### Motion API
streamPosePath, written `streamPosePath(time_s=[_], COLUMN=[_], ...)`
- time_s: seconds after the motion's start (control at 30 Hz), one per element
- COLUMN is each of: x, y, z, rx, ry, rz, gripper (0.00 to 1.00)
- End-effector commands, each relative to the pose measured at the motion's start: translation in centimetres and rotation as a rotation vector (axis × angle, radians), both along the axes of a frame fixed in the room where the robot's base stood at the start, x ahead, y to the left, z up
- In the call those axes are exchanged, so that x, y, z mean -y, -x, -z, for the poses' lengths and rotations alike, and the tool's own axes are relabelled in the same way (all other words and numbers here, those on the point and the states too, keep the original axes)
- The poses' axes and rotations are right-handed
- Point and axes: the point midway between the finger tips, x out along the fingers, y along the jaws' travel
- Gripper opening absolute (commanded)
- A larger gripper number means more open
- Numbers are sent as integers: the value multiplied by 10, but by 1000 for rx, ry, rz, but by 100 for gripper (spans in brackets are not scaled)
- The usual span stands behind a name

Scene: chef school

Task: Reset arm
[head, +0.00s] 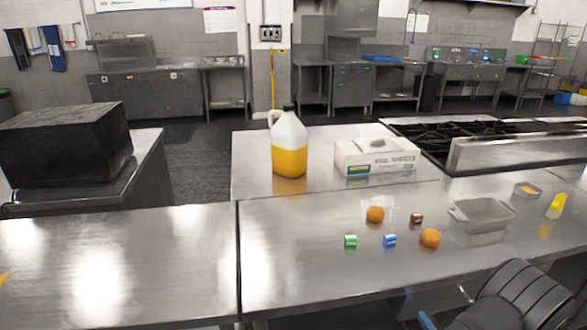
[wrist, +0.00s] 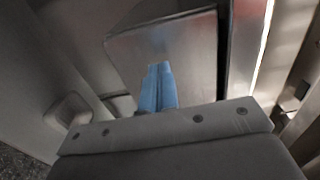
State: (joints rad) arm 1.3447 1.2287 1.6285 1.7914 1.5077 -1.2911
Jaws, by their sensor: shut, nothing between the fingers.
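My gripper (wrist: 158,70) shows in the wrist view as two blue fingers side by side, pressed together with nothing between them. Behind the fingers is a grey metal panel or box-like surface (wrist: 190,40), close but with no contact that I can make out.
On the steel counter (head: 330,265) lie two orange round items (head: 375,214), a green piece (head: 350,241), a blue piece (head: 390,240), a brown piece (head: 416,218), a grey tray (head: 482,214) and a yellow bottle (head: 556,206). Behind stand a jug (head: 289,150) and foil box (head: 376,157).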

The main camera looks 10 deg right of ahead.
Motion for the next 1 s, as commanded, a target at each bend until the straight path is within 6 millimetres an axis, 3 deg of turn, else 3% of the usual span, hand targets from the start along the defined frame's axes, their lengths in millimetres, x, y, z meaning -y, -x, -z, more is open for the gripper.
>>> streamPosePath(time_s=[0.2, 0.53, 1.0], x=[0, 0, 3], y=[-20, -23, -19], z=[0, 0, -4], rx=[0, 0, -8], ry=[1, 2, 30], rz=[-4, -2, 13], gripper=[0, 0, 90])
